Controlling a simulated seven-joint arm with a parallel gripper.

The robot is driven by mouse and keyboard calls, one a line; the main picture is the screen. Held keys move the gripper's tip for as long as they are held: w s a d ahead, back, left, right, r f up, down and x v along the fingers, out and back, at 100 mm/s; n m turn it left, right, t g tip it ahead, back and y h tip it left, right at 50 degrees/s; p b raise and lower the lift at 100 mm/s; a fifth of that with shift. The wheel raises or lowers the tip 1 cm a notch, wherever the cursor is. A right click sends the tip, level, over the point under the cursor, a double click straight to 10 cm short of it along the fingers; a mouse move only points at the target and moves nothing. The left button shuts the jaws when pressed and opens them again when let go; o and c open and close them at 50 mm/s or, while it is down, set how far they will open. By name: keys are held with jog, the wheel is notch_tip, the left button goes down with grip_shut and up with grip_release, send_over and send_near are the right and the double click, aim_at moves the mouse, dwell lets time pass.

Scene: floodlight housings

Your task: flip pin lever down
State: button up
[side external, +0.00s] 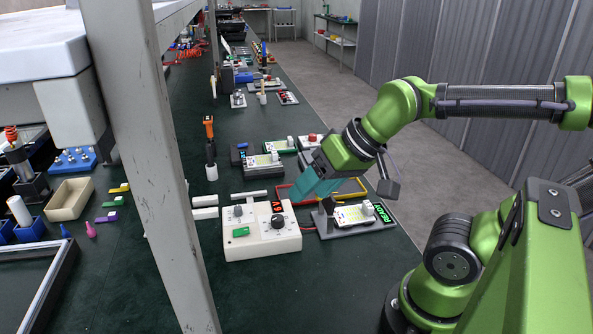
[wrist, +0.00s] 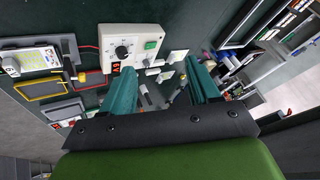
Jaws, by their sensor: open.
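The test fixture (side external: 330,231) is a grey base with a green-lit READY display, to the right of the white power box. It carries a board with a white label (side external: 350,215) and a white round part (side external: 368,207). A dark upright piece (side external: 327,206) at its left end looks like the pin lever; in the wrist view a dark piece with a small pale tip (wrist: 80,76) shows at the board's end. Its exact position is hard to tell. My gripper (side external: 316,186) is open and empty, with teal fingers above and behind the power box, apart from the fixture; the fingers also show in the wrist view (wrist: 162,92).
The white power box (side external: 262,246) has a black knob, a green button and a red display. Red (side external: 293,186) and yellow (side external: 350,189) frames lie behind the fixture. More fixtures (side external: 264,166) stand farther back. A grey post (side external: 160,150) crosses the left foreground.

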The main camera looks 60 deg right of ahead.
jog(key=shift+d+r, duration=0.1)
jog(key=shift+r, duration=0.2)
